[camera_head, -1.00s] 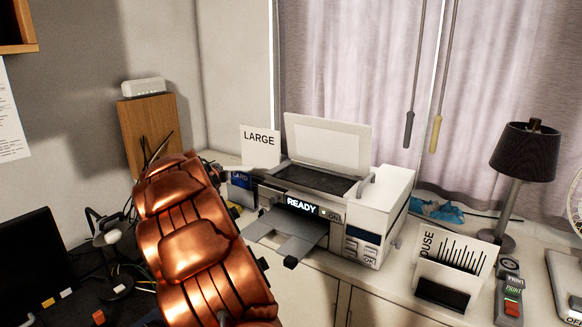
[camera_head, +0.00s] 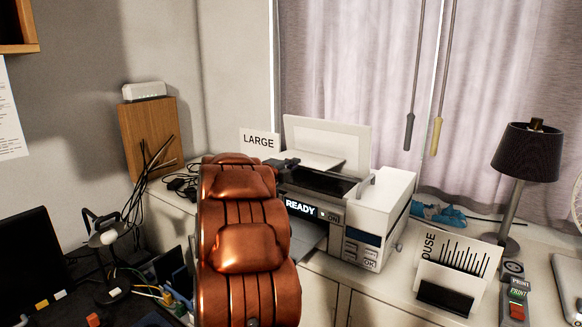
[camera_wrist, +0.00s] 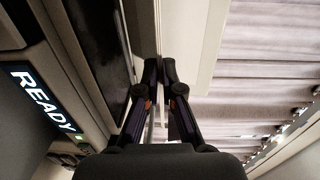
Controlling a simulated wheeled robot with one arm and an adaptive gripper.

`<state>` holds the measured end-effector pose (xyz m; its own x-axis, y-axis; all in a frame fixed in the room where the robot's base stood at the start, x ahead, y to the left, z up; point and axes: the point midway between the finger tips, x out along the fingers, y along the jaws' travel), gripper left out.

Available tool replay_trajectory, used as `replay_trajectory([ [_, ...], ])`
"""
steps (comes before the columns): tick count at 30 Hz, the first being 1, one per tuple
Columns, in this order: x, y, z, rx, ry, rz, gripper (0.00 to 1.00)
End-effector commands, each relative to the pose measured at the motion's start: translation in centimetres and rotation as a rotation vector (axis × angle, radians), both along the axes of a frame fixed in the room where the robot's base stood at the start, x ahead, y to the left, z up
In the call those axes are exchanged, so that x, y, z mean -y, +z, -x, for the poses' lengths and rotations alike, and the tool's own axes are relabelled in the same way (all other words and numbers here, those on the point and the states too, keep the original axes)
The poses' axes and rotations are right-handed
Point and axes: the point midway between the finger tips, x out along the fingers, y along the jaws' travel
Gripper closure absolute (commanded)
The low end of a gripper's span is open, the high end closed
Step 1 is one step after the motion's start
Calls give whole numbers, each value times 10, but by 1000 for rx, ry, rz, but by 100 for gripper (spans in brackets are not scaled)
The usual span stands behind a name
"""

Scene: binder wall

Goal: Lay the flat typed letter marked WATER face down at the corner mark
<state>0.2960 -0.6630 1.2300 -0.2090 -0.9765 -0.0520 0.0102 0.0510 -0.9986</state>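A white sheet (camera_head: 316,160), likely the letter, shows over the scanner bed of the printer (camera_head: 383,205), in front of the raised lid (camera_head: 330,136). It looks roughly flat; no WATER marking can be read. My gripper (camera_head: 288,163) is at the sheet's left end, partly hidden behind my copper arm. In the wrist view my gripper's fingertips (camera_wrist: 160,68) are close together on a thin edge, with the printer's READY display (camera_wrist: 42,100) to the left. The dark glass (camera_head: 335,184) shows below the sheet; the corner mark is not visible.
A LARGE card (camera_head: 259,142) stands left of the lid. Right of the printer are a card holder (camera_head: 446,285), a black lamp (camera_head: 525,155) and a device with a red button (camera_head: 516,310). Cables (camera_head: 155,165) lie to the left. Curtain rods hang behind.

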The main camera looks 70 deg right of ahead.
Motion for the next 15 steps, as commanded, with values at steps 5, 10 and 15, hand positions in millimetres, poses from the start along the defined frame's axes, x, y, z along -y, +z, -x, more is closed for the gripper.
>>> replay_trajectory([
  [5, 0, 0, -1, 0, 2, 0, 100],
  [10, 0, -1, -1, 0, 2, 5, 100],
  [15, -2, -4, -1, -3, 2, 23, 100],
])
